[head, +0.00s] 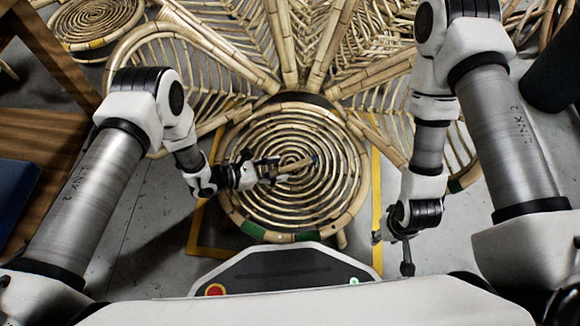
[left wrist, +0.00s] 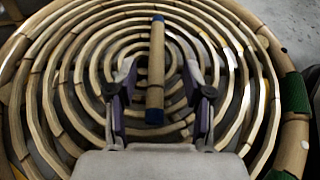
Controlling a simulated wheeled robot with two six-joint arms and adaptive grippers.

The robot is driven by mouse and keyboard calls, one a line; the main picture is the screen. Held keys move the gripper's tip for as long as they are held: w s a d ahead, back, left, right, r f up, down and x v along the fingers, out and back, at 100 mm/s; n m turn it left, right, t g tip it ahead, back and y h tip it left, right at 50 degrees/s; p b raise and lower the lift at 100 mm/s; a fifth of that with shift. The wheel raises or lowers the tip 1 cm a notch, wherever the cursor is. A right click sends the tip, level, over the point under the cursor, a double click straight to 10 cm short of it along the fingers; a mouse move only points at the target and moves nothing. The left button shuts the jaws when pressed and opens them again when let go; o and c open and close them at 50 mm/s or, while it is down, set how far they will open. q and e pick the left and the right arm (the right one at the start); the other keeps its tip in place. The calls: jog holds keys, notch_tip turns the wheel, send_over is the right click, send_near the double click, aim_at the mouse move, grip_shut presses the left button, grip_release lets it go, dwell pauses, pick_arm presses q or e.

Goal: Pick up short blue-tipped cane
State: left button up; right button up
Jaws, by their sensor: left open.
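The short blue-tipped cane (left wrist: 157,65) lies on the round rattan spiral top (left wrist: 62,100). In the left wrist view it points straight away from me, with a blue tip at each end. In the head view the cane (head: 301,166) lies near the middle of the spiral top (head: 345,190). My left gripper (head: 268,172) is low over the spiral, at the cane's left end. In the left wrist view its open fingers (left wrist: 160,98) stand on either side of the cane's near part, apart from it. My right gripper (head: 406,262) hangs to the right of the spiral top; its fingers are too small to read.
Green bands (head: 252,229) mark the spiral top's rim. Yellow floor tape (head: 376,200) frames it. Large fan-shaped rattan panels (head: 220,50) stand behind. A wooden bench (head: 45,135) with a blue item (head: 14,190) is at left. A dark cylinder (head: 552,75) is at right.

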aim_at(289, 166)
pick_arm(q)
jog(key=b+x, duration=0.1)
jog(key=x, duration=0.1)
jog(key=b+x, duration=0.1)
jog(key=x, duration=0.1)
jog(key=shift+w+f+b, duration=0.25)
jog(key=shift+f+b, duration=0.1)
jog(key=shift+f, duration=0.05)
jog(key=shift+r, duration=0.15)
grip_shut()
jog(key=shift+r, duration=0.1)
